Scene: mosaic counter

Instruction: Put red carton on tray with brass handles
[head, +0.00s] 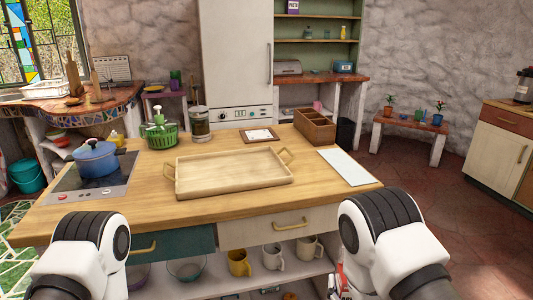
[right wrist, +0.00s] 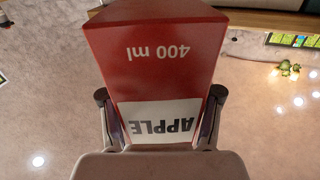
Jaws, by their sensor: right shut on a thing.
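The red carton (right wrist: 152,50) fills the middle of the right wrist view, with "400 ml" and "APPLE" upside down in the picture. My right gripper (right wrist: 160,94) is shut on it, one finger against each side. In the head view only a small red and white bit beside my right arm, low in front of the counter, may be the carton; the arm hides the rest. The tray (head: 232,177) lies empty on the wooden counter, with a brass-coloured handle at each end. My left gripper is out of view; only my left arm shows.
A blue pot (head: 96,160) stands on the hob (head: 92,183) left of the tray. A white sheet (head: 346,167) lies to the right. Mugs stand on the shelf below.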

